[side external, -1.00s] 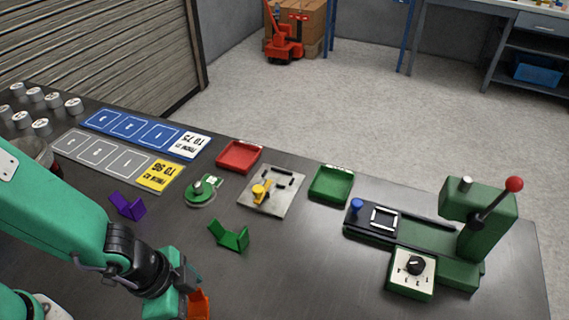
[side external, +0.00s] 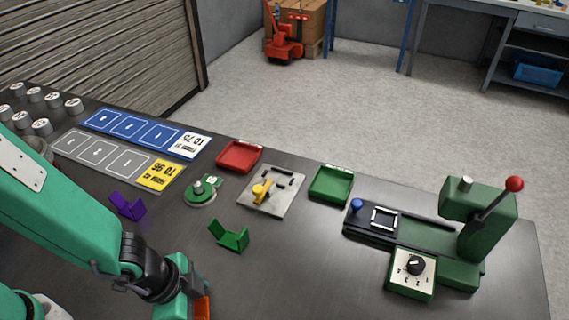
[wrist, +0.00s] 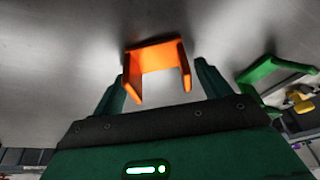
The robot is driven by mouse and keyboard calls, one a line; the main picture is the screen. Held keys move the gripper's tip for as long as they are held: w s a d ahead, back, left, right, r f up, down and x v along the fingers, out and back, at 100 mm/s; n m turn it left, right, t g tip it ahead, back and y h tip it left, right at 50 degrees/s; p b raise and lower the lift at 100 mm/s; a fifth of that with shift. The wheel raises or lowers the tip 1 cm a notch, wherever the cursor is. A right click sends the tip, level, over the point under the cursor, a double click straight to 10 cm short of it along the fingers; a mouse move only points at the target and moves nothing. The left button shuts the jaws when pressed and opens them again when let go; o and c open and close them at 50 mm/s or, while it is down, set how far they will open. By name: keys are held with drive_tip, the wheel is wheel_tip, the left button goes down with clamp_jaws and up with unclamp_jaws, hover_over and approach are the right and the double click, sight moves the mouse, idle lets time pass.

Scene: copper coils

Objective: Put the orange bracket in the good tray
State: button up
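The orange bracket (side external: 202,307) is at the bottom edge of the side view, partly hidden by my gripper (side external: 190,300). In the wrist view the U-shaped orange bracket (wrist: 155,52) lies between the two dark green fingers of my gripper (wrist: 160,80). The fingers are apart, with a gap showing at the right one; I cannot tell whether the left one touches. The green tray (side external: 331,198) and the red tray (side external: 239,170) look empty; their labels are too small to read.
A green bracket (side external: 231,240) and a purple bracket (side external: 128,207) lie on the dark bench. A fixture plate with a yellow clamp (side external: 270,196), a round green gauge (side external: 203,192) and a green lever press (side external: 470,240) stand beyond.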

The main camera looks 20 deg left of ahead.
sight(202, 313)
drive_tip(key=c, duration=0.9)
drive_tip(key=shift+r, duration=0.25)
drive_tip(key=shift+c, duration=0.2)
wheel_tip(202, 313, up, 10)
drive_tip(key=shift+f, duration=0.2)
idle(0.3)
